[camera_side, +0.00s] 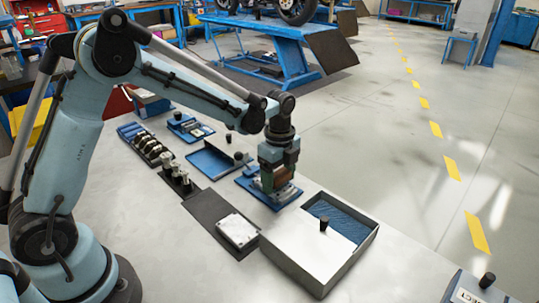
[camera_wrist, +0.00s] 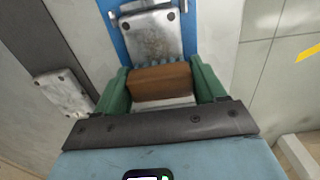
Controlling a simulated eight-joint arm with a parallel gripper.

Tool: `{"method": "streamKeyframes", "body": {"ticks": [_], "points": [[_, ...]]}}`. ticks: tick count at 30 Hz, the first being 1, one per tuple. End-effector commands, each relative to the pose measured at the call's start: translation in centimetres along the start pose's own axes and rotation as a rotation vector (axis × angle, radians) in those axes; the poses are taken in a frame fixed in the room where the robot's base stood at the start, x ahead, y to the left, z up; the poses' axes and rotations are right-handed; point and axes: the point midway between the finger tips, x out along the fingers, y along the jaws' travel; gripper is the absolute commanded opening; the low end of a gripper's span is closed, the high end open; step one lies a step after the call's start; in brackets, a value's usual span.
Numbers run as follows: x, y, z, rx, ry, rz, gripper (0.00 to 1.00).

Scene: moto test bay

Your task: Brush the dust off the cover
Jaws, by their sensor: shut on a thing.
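My gripper (camera_side: 277,178) is low over a blue fixture (camera_side: 251,186) in the side view. In the wrist view its green fingers (camera_wrist: 162,84) are shut on the sides of a brown block, the brush (camera_wrist: 160,80). Pale bristle-like tufts show along the brush's far edge. A grey metal cover (camera_wrist: 152,35) with dark screw holes lies on the fixture's blue plate (camera_wrist: 206,30), just beyond the brush. Its surface looks mottled; I cannot tell dust from wear. Whether the bristles touch the cover is hidden.
A silver plate (camera_side: 237,231) lies on a dark mat (camera_side: 207,208). A box (camera_side: 300,262) with a black-knobbed lid and blue inside stands at front right. A blue tray (camera_side: 207,164) and a rack of metal parts (camera_side: 142,147) stand to the left. Bare bench shows between them.

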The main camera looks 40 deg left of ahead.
Motion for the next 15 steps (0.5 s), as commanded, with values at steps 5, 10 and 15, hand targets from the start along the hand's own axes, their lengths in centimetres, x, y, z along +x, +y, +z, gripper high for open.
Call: {"method": "streamKeyframes", "body": {"ticks": [5,10,15], "points": [[0.0,0.0,1.7,-0.002,0.000,0.000,0.37],[0.0,0.0,3.2,-0.002,0.000,0.000,0.37],[-0.1,0.0,4.8,-0.002,0.000,0.000,0.37]]}}
